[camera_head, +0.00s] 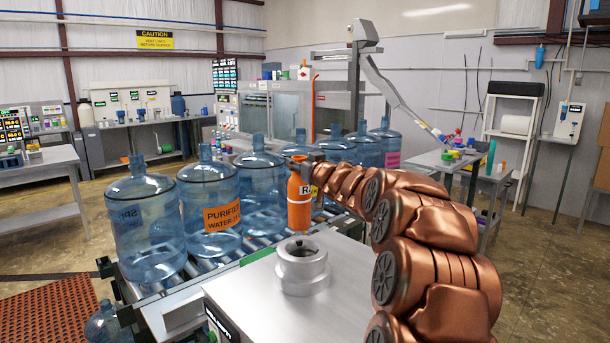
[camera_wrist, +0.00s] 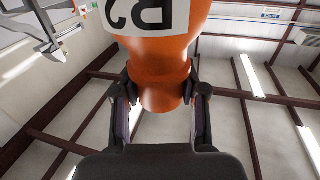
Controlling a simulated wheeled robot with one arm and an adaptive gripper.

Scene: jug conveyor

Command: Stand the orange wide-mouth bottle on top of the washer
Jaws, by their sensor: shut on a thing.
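The orange wide-mouth bottle (camera_head: 299,212) hangs upright in my gripper (camera_head: 303,160), with a white label on its side. In the wrist view, the two fingers of my gripper (camera_wrist: 160,100) are shut on the narrower end of the bottle (camera_wrist: 155,60), and its label is partly cut off by the top edge. A pale grey box-shaped machine, apparently the washer (camera_head: 355,290), stands in front with a round metal collar (camera_head: 302,268) on top. The bottle's base appears just above or behind the collar; I cannot tell the exact gap.
Several large blue water jugs (camera_head: 207,215) stand on a roller conveyor (camera_head: 195,275) behind and left of the washer, close to the bottle. A cluttered side table (camera_head: 432,160) stands at the right rear. An orange floor mat (camera_head: 50,310) lies at the lower left.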

